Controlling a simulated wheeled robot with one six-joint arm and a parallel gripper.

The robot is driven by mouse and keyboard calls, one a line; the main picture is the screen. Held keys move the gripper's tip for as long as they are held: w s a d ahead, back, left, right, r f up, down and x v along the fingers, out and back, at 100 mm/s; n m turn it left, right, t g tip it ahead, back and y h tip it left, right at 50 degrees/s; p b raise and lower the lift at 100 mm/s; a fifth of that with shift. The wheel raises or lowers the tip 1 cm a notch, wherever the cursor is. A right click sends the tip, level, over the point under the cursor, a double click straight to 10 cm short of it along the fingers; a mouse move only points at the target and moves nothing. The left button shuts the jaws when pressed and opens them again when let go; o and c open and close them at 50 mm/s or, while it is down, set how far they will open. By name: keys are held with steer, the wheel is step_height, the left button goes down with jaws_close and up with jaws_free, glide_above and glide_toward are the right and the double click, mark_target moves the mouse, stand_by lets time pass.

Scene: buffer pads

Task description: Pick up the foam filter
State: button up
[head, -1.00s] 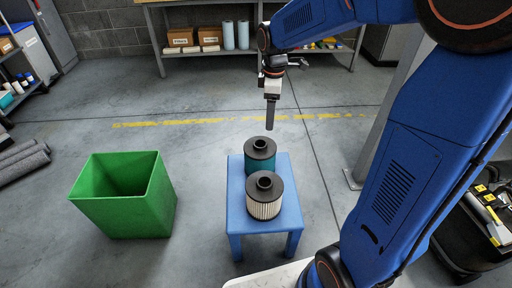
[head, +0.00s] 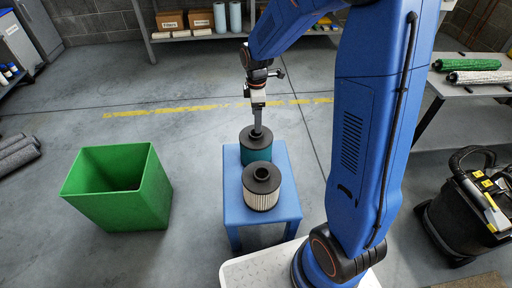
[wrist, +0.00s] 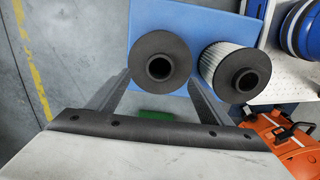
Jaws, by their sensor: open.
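The foam filter, a teal cylinder (head: 258,152) with a black ring top, stands upright on the far part of the blue stool (head: 232,205). In the wrist view only its black top (wrist: 145,52) with a dark centre hole shows. My gripper (head: 257,133) points down at this filter from above. In the wrist view its open fingers (wrist: 160,80) appear to either side of the black top, with nothing gripped. I cannot tell whether the fingertips reach below the top rim.
A white pleated filter (head: 262,196) with a black top stands close in front of the foam filter on the stool. An open green bin (head: 118,215) stands on the floor to the left. A black and yellow machine (head: 478,205) is at the right.

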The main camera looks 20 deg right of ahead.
mark_target(256, 146)
step_height(256, 146, down, 7)
stand_by(0.6)
steer(key=shift+c, duration=0.7)
steer(key=shift+a, duration=0.1)
steer(key=c, duration=1.4)
steer(key=shift+r, duration=0.1)
